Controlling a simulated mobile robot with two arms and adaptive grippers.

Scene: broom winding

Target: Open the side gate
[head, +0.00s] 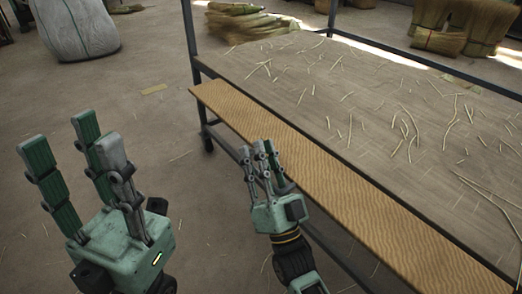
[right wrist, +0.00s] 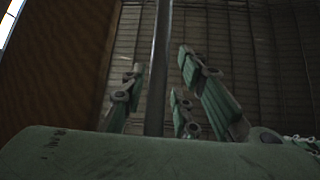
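A long tan board with a wavy grain (head: 330,180) runs along the near side of a metal-framed work table; I take it to be the side gate. Its brown face shows at the left of the right wrist view (right wrist: 55,70). My right gripper (head: 262,150) is beside the board's near edge, its fingertips overlapping it in the head view; contact cannot be told. Its fingers stand apart in the right wrist view (right wrist: 165,95), with a grey bar (right wrist: 158,65) showing between them. My left gripper (head: 75,140) is open and empty, fingers up, away from the board. No latch is visible.
The table top (head: 310,85) is strewn with loose straw. A dark frame post (head: 191,35) rises at its far left corner. Straw bundles (head: 240,20) lie behind, and a pale sack (head: 75,28) stands at the back left. The floor left of the table is mostly clear.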

